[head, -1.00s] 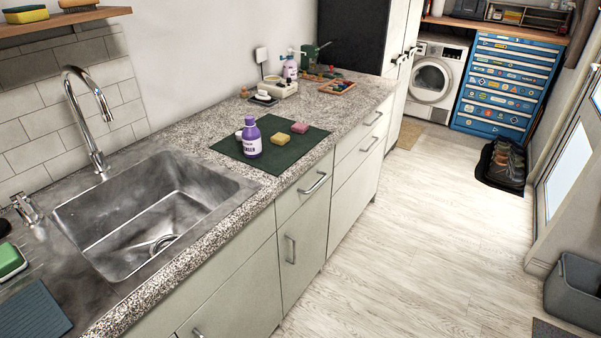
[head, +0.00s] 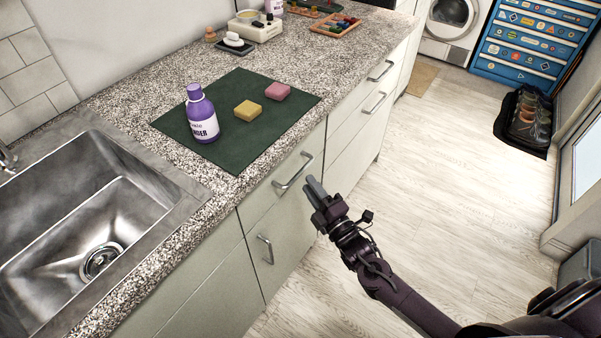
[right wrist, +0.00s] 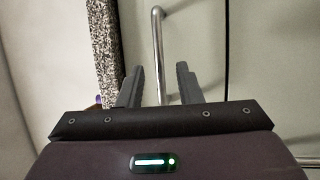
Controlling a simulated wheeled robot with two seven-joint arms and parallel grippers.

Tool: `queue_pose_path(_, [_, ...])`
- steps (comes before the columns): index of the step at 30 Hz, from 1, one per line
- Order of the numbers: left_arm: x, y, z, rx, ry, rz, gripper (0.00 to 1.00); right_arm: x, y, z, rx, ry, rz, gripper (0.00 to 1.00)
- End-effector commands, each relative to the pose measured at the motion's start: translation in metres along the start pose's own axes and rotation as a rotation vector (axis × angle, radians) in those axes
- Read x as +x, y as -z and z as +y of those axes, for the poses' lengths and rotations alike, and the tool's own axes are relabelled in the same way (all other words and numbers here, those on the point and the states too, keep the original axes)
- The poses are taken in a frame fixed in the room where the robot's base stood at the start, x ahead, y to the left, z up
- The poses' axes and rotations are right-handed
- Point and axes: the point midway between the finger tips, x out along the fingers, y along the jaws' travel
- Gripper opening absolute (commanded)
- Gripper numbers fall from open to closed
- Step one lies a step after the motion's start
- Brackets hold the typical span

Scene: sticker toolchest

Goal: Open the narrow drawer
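The narrow drawer (head: 258,208) is a pale grey-green front under the speckled counter, closed, above a cabinet door. Its metal bar handle (head: 293,171) also shows in the right wrist view (right wrist: 158,45). My right gripper (head: 314,188) is just right of this handle in the head view. In the right wrist view my right gripper (right wrist: 158,78) has its two fingers apart, with the bar running between them in the picture. Whether the fingertips reach around the bar is not clear. My left gripper is not in view.
The door below has its own handle (head: 265,249). Wider drawers with handles (head: 381,70) are to the right. A green mat (head: 232,160) on the counter holds a purple bottle (head: 201,115), a yellow sponge (head: 248,110) and a pink sponge (head: 277,91).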

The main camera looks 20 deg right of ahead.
Motion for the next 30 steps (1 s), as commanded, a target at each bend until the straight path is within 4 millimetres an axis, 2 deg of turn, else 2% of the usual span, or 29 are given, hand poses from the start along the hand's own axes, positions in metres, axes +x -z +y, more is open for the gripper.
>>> queue_pose_path(3, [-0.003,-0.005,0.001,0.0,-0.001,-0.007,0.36,0.022,0.0,0.001,0.002,-0.001,-0.001,0.32])
queue_pose_path(9, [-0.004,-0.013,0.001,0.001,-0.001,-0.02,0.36,0.05,0.0,0.0,0.003,0.001,-0.002,0.32])
queue_pose_path(14, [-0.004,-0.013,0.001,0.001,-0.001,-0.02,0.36,0.058,-0.001,-0.001,0.003,0.004,-0.001,0.32])
queue_pose_path(21, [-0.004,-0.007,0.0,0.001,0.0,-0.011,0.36,0.059,-0.001,-0.002,0.003,0.005,-0.001,0.32])
queue_pose_path(28, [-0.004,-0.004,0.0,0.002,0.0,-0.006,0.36,0.059,-0.001,-0.001,0.003,0.005,-0.001,0.03])
queue_pose_path(30, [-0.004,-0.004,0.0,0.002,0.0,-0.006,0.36,0.059,-0.001,-0.001,0.003,0.005,-0.002,0.0])
